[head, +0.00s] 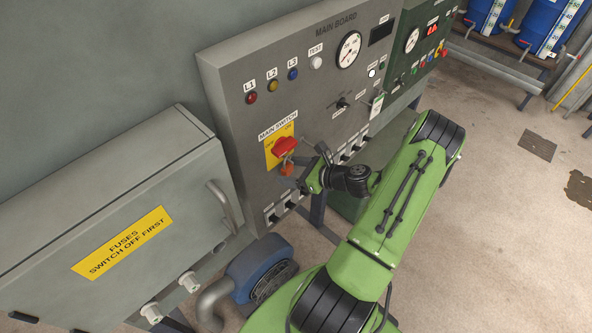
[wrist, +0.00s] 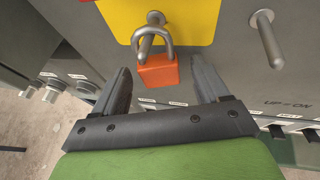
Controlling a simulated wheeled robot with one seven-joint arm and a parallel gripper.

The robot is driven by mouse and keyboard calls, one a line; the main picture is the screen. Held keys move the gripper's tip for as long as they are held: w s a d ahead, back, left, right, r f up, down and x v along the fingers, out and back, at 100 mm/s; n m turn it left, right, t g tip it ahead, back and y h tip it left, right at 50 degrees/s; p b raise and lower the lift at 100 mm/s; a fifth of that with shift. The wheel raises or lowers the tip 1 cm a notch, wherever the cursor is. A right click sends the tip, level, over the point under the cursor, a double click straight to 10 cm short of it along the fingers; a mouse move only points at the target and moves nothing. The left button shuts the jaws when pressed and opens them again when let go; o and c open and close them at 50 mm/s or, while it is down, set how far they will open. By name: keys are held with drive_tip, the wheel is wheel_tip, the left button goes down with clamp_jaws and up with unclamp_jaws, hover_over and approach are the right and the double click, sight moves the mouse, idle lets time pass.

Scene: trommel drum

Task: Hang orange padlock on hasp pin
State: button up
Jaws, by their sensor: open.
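The orange padlock (wrist: 158,70) hangs with its grey shackle around the hasp pin (wrist: 154,18), just below the yellow plate (wrist: 185,20). In the head view, the padlock (head: 287,169) shows small beneath the red main switch handle (head: 285,147). My gripper (wrist: 160,85) is open, with one finger on each side of the padlock and a visible gap to both. The fingers do not appear to touch it. In the head view, my gripper (head: 304,176) is close to the board, just right of the padlock.
A second bare pin (wrist: 269,40) sticks out to the right. The grey main board (head: 325,95) carries lamps, a gauge and a row of lower switches. A grey fuse box (head: 90,185) stands at left, with a blue motor (head: 262,268) below. Open floor lies at right.

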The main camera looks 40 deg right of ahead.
drive_tip(key=v, duration=1.5)
drive_tip(key=shift+s+b, duration=0.35)
drive_tip(key=shift+s, duration=0.05)
drive_tip(key=shift+r, duration=0.1)
